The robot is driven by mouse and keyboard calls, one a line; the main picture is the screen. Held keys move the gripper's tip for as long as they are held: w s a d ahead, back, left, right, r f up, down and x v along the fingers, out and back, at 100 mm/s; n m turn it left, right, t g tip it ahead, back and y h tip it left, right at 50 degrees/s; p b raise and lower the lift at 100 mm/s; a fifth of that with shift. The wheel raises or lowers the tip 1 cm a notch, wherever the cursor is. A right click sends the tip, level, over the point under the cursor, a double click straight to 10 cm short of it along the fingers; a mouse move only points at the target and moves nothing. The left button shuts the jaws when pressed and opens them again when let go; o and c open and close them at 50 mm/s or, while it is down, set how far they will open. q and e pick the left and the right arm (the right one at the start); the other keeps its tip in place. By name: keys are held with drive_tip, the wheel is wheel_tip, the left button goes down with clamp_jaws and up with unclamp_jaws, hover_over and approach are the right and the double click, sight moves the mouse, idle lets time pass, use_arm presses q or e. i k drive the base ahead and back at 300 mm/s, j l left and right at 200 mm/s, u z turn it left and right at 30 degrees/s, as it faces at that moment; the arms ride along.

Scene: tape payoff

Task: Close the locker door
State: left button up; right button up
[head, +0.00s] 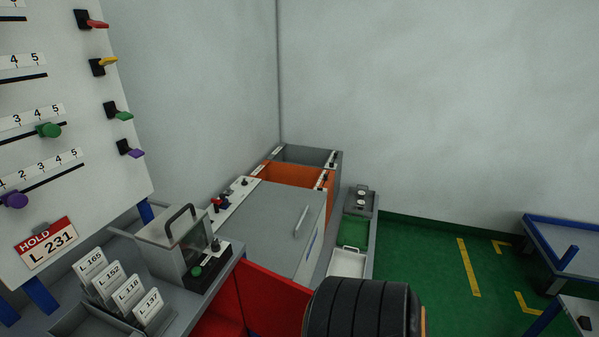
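A row of bins or lockers runs toward the back corner. The nearest has a large flat grey panel (264,222) with a pale bar handle (301,221); I cannot tell whether it is a door or a lid. In front of it a red panel (275,295) slants out beside a red compartment (217,319), like a door standing open. Its lower part is cut off by the frame and by a black ribbed object. Which of these is the locker door is not clear. Neither of my grippers is in view.
The black ribbed object (362,307) fills the bottom centre. A bench at left holds a clear-sided box (178,238) and numbered cards (119,290). A slider board (60,140) stands upper left. Green floor (430,255) is open at right, before a blue-edged table (570,234).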

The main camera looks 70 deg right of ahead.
sight(273, 304)
drive_tip(key=k+l+u, duration=0.1)
drive_tip(key=l, duration=0.4)
drive_tip(key=k+l+u, duration=0.1)
drive_tip(key=k+l, duration=0.25)
drive_tip(key=l, duration=0.15)
drive_tip(key=k+l+u, duration=0.15)
drive_tip(key=l, duration=0.35)
drive_tip(key=k+l+u, duration=0.1)
drive_tip(key=k+l, duration=0.25)
drive_tip(key=k+l+u, duration=0.1)
drive_tip(key=k+l, duration=0.2)
drive_tip(key=l, duration=0.2)
drive_tip(key=k+l, duration=0.1)
drive_tip(key=l, duration=0.3)
drive_tip(key=k+l, duration=0.1)
drive_tip(key=l, duration=0.3)
drive_tip(key=i+u, duration=0.05)
